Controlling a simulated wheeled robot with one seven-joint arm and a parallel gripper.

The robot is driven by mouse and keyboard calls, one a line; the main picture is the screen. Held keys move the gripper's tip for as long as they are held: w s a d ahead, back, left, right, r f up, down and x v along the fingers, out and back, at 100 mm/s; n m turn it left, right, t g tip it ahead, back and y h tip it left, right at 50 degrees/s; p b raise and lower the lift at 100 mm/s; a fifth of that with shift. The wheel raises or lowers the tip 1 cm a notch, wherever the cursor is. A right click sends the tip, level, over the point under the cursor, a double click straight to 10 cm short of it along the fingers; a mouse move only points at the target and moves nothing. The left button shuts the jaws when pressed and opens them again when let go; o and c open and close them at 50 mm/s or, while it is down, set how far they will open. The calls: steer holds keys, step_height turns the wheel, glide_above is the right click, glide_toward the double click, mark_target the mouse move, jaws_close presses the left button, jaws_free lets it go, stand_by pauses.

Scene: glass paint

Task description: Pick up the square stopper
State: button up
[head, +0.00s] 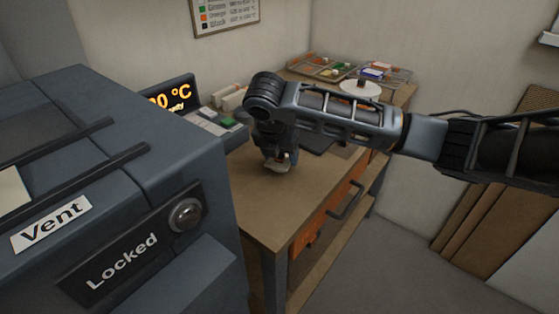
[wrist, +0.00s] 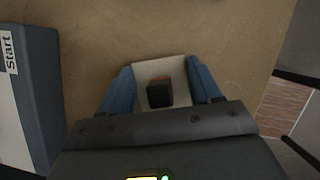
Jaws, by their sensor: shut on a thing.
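My gripper (head: 277,163) points down over the brown workbench (head: 256,197), in front of the lit temperature display. In the wrist view my gripper (wrist: 163,88) has its two blue fingers closed on the sides of the square stopper (wrist: 150,68), a pale square piece. A dark block with a reddish edge sits at the middle of the stopper. In the head view only a small pale bit of the stopper shows under the fingers, and I cannot tell whether it touches the bench.
A large blue-grey cabinet (head: 130,130) with "Vent" and "Locked" labels stands at the left. A display (head: 172,97) and small blocks (head: 215,122) stand behind my gripper. A tray of coloured pieces (head: 345,70) and a white disc (head: 360,88) lie at the back. The bench's front is clear.

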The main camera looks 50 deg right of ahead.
steer(key=shift+r, duration=0.1)
steer(key=shift+r, duration=0.55)
step_height(320, 180, up, 3)
steer(key=shift+f+b, duration=0.2)
steer(key=shift+b, duration=0.25)
steer(key=s+d+r, duration=0.7)
steer(key=s+r, duration=0.2)
steer(key=r, duration=0.1)
steer(key=shift+s+p, duration=0.2)
steer(key=shift+p, duration=0.2)
